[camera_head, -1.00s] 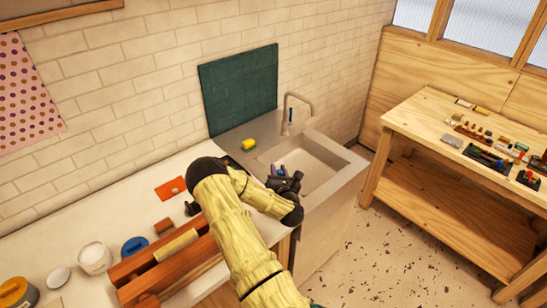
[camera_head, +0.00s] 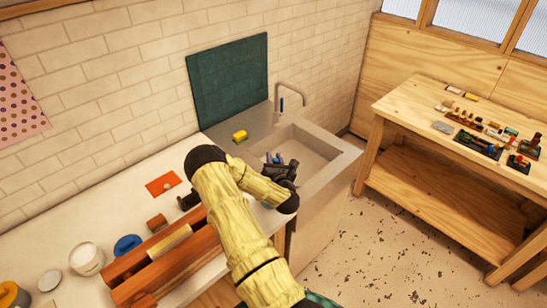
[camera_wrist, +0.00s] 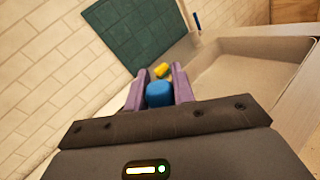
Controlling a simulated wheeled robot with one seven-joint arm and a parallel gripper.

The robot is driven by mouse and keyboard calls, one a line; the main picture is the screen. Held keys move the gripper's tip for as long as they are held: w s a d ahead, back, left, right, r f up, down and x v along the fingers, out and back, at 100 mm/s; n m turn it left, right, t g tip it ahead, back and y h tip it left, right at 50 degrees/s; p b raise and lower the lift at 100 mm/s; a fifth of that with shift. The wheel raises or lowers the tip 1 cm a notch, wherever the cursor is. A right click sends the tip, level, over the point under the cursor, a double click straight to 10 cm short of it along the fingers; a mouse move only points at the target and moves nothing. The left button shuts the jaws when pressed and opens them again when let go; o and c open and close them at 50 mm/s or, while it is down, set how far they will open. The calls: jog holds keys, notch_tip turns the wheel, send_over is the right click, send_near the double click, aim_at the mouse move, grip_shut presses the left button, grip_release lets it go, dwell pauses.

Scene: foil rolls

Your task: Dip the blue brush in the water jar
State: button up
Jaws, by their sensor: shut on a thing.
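My gripper (camera_head: 281,161) is at the near left edge of the sink, with its fingers pointing toward the back wall. In the wrist view, its purple fingers (camera_wrist: 158,88) are shut on a blue, rounded thing (camera_wrist: 158,94), apparently the end of the blue brush. The rest of the brush is hidden or too small to make out. I cannot identify a water jar for certain. A white round pot (camera_head: 87,258) stands on the counter at the left, but its contents are unclear.
The sink (camera_head: 318,147) has a tap (camera_head: 280,96) behind it. A yellow sponge (camera_head: 240,136) lies left of the sink. A wooden rack (camera_head: 150,268), blue lid (camera_head: 127,245) and orange card (camera_head: 163,184) are on the counter (camera_head: 50,235). A workbench (camera_head: 415,100) stands right.

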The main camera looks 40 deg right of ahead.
jog(key=shift+s+d+f+b, duration=0.15)
jog(key=shift+f+b, duration=0.1)
jog(key=shift+f, duration=0.35)
jog(key=shift+s+a+f+b, duration=0.1)
jog(key=shift+f+b, duration=0.1)
jog(key=shift+f, duration=0.35)
jog(key=f+b, duration=0.2)
jog(key=f, duration=0.1)
jog(key=shift+w, duration=0.2)
jog(key=shift+s+f+b, duration=0.15)
jog(key=shift+f+b, duration=0.4)
jog(key=shift+b, duration=0.35)
jog(key=shift+f+b, duration=0.55)
jog(key=shift+r, duration=0.15)
jog(key=shift+r+p, duration=1.9)
jog(key=shift+r, duration=1.75)
